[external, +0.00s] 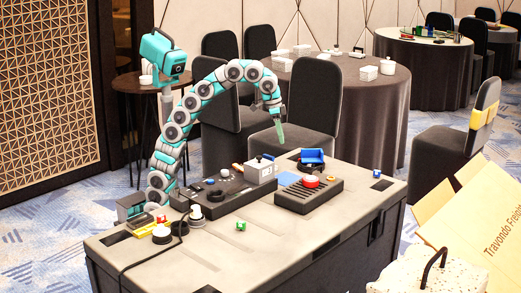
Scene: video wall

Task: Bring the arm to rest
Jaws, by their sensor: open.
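My arm rises from the left end of the grey case-like table (205,261) and arches to the right. My gripper (280,134) hangs pointing down above the far side of the table, clear of the items under it. It is open, and I see nothing held in it. The fingertips are small in this view.
An open cardboard box (470,225) stands at the right. Chairs stand behind.

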